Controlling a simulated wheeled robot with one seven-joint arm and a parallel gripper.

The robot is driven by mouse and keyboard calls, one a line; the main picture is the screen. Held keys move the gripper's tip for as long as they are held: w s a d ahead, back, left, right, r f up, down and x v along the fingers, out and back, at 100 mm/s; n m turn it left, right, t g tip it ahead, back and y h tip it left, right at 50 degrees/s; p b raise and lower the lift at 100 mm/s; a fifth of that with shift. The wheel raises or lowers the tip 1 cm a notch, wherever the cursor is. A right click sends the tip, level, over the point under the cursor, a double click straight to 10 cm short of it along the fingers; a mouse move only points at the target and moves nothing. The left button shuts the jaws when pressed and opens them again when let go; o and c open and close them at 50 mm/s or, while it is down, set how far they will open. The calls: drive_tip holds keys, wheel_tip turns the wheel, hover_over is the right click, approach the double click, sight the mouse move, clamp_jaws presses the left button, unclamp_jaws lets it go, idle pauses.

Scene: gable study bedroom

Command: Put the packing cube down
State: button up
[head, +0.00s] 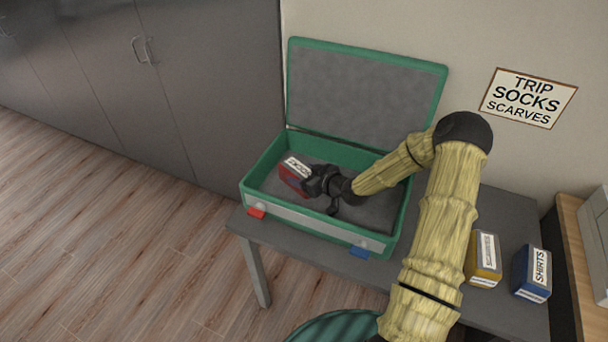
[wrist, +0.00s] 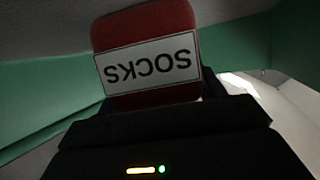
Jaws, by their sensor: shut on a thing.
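My gripper (head: 312,184) is shut on a red packing cube (head: 292,178) with a white label. In the wrist view the cube (wrist: 150,88) shows the word SOCKS upside down, and the fingers are mostly hidden behind the dark gripper body. The cube is inside the open green suitcase (head: 408,236), at the left part of its grey interior. I cannot tell whether the cube touches the suitcase floor. The suitcase lid stands open against the wall.
The suitcase rests on a grey table (head: 300,262). A wall sign (head: 528,98) reads TRIP, SOCKS, SCARVES. The suitcase's right interior looks free, partly behind my arm.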

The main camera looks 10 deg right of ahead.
drive_tip(key=shift+a, duration=0.1)
drive_tip(key=shift+f, duration=0.1)
drive_tip(key=o, duration=1.1)
drive_tip(key=shift+r, duration=0.2)
drive_tip(key=v, duration=0.7)
drive_tip(key=shift+s, duration=0.25)
